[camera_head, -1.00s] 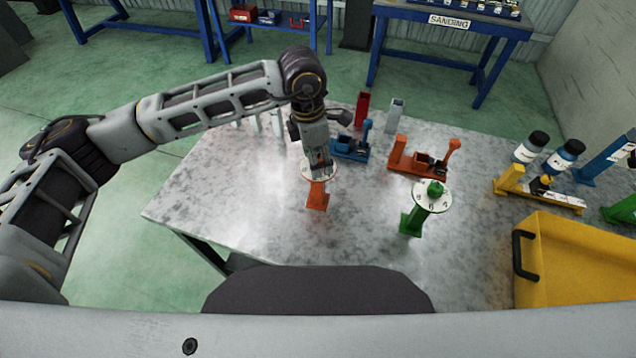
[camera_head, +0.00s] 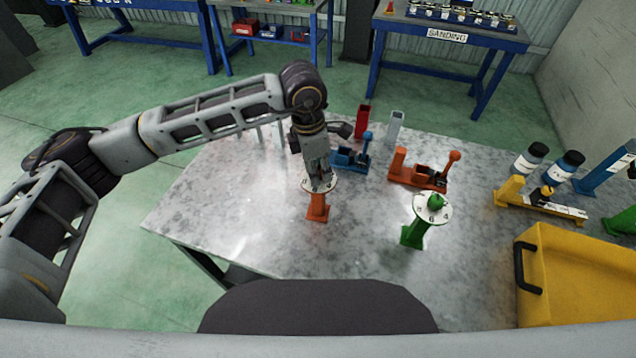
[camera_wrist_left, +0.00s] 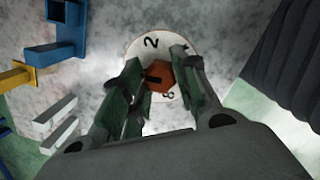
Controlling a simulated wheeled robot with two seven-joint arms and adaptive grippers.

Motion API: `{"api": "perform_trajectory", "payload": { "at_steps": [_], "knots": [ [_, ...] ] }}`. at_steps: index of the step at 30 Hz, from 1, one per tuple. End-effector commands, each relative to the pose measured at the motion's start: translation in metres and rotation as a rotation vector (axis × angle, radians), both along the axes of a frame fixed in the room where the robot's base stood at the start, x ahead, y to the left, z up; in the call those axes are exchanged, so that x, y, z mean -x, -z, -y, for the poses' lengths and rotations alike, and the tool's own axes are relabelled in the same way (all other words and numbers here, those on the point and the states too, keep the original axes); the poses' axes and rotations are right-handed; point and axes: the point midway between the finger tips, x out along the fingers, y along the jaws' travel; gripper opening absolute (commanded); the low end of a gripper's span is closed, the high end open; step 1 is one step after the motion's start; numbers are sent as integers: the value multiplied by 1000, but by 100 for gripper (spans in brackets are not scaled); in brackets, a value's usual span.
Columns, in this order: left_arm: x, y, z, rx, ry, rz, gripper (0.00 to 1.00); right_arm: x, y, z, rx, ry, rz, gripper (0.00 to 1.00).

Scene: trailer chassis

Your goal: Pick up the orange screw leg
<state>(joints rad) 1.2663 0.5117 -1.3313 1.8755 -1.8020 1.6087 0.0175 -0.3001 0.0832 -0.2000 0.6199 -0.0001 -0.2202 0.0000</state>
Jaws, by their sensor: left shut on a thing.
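The orange screw leg (camera_head: 317,207) stands upright on the metal table (camera_head: 240,210), with a white numbered disc near its top. My left gripper (camera_head: 319,184) reaches down over it from above. In the left wrist view the leg's orange hexagonal top (camera_wrist_left: 160,78) sits between the two fingers of the left gripper (camera_wrist_left: 158,80), above the disc (camera_wrist_left: 150,45). The fingers are shut on that top. In the head view the gripper hides the very top of the leg. My right gripper is not in view.
A green leg with a numbered disc (camera_head: 432,208) stands to the right. Blue (camera_head: 352,157) and orange (camera_head: 420,172) fixtures and two upright tubes stand behind. A yellow bin (camera_head: 575,270) is at the right. The table's left part is clear.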

Motion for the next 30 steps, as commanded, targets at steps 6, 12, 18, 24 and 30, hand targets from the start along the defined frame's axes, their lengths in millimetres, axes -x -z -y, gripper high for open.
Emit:
{"api": "perform_trajectory", "payload": {
  "at_steps": [6, 12, 18, 24, 30],
  "knots": [
    [-1, -9, 0, 1, 0, 2, 0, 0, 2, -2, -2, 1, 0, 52],
    [-1, -29, 0, 2, 1, 5, 0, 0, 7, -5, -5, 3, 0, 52],
    [-1, -59, 1, 2, 0, 4, 0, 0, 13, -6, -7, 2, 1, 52],
    [-1, -85, 0, 1, 0, 3, 0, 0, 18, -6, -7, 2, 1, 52],
    [0, -99, 0, 0, 0, 2, 0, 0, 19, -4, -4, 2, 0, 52]
  ]
}}
